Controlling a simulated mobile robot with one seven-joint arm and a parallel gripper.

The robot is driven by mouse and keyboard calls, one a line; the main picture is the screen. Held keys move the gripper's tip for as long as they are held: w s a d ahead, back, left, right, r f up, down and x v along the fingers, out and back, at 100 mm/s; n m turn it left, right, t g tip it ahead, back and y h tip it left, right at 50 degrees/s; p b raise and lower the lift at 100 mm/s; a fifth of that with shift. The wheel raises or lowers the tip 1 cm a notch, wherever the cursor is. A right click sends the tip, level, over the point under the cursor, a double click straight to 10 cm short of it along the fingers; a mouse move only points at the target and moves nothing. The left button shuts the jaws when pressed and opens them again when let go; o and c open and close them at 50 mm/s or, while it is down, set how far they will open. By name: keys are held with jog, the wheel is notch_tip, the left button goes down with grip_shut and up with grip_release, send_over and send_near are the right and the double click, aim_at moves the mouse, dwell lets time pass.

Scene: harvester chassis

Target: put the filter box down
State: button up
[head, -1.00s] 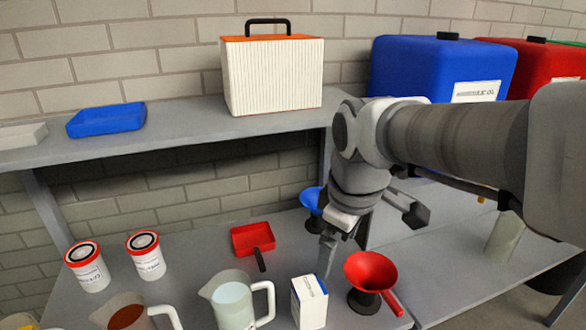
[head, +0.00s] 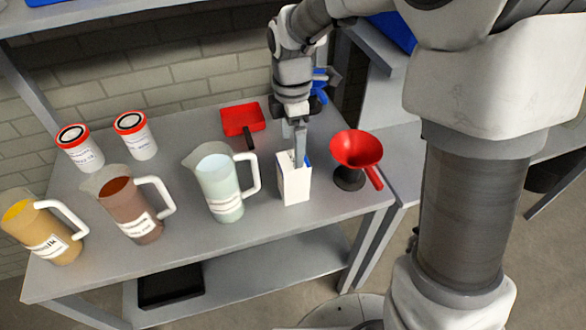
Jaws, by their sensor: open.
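The filter box (head: 294,186), a small white carton with some blue at its top, stands upright on the grey bench near its front edge. My gripper (head: 298,160) points down at the top of the box, with a finger at or just in front of its upper part. The jaws are open. I cannot tell whether a finger touches the box, and the arm hides part of the space behind it.
A red funnel (head: 356,150) stands close on the right. A jug of pale liquid (head: 220,185) is close on the left, with a brown jug (head: 130,205) and a yellow one (head: 42,232) beyond. A red tray (head: 243,119) and white canisters (head: 136,136) stand behind.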

aim_at(293, 172)
jog(key=f, duration=1.1)
jog(key=shift+w+d+b, duration=0.1)
jog(key=shift+w+b, duration=0.15)
jog(key=shift+b, duration=0.05)
jog(key=shift+r, duration=0.1)
grip_shut()
